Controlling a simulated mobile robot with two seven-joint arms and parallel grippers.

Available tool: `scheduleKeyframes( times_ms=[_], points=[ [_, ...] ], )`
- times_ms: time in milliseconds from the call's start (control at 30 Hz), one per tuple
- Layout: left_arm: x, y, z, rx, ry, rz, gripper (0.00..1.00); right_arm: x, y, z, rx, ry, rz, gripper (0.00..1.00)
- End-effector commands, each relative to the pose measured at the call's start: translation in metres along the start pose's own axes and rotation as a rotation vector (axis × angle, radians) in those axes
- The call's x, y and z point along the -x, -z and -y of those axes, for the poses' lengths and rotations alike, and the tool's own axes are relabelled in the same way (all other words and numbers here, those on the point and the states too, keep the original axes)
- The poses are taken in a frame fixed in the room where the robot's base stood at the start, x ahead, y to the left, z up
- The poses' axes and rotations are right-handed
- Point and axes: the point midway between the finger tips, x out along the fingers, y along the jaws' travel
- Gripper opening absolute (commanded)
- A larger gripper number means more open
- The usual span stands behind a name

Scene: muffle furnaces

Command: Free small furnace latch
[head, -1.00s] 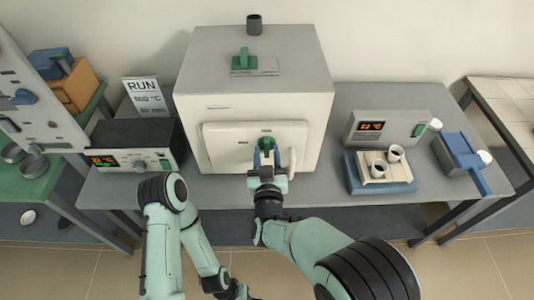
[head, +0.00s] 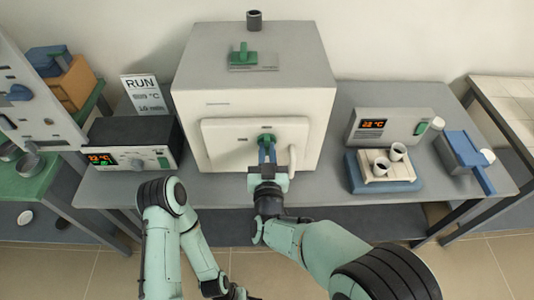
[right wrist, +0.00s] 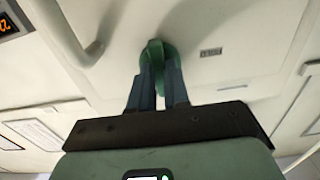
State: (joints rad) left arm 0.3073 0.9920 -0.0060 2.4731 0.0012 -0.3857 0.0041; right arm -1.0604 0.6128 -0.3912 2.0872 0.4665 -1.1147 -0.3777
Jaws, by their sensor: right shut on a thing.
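The small furnace (head: 255,95) is a white and grey box in the middle of the bench. Its door (head: 225,145) is closed against the front. The green latch (head: 266,138) sits on the upper right part of the door. My right gripper (head: 267,152) reaches it from the front and is shut on it. In the right wrist view the two blue-grey fingers of the gripper (right wrist: 161,75) lie on either side of the latch (right wrist: 155,54). The fingers partly hide the latch. My left arm is folded low at left, and its gripper is not visible.
A pale door handle (head: 293,158) stands just right of the latch. A controller (head: 132,145) is left of the furnace. At right are a display unit (head: 390,127), two cups on a blue-based block (head: 384,182), and a blue tool (head: 463,152).

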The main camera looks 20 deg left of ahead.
Motion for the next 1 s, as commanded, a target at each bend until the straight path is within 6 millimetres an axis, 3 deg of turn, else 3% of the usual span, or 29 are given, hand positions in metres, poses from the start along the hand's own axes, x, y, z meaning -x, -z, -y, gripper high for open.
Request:
scheduleKeyframes(
  times_ms=[67,100,133,167,567,1000],
  points=[
    [0.001,0.000,0.000,0.000,0.000,0.000,0.43,0.000,0.000,0.000,-0.003,0.000,0.002,0.00],
    [0.001,0.000,0.000,0.000,0.000,0.000,0.43,0.000,0.000,0.000,-0.003,0.000,0.002,0.29],
    [0.001,0.000,0.000,0.000,0.000,0.000,0.43,0.000,0.000,0.000,-0.003,0.000,0.002,0.39],
    [0.001,0.000,0.000,0.000,0.000,-0.001,0.43,0.000,0.000,0.000,-0.003,0.000,0.002,0.41],
    [-0.001,0.000,0.000,0.000,0.000,0.000,0.43,0.009,0.000,0.001,-0.002,0.002,0.002,0.41],
    [-0.011,0.000,0.004,0.001,0.001,0.003,0.43,0.100,0.000,0.001,-0.003,0.003,0.003,0.41]
  ],
)
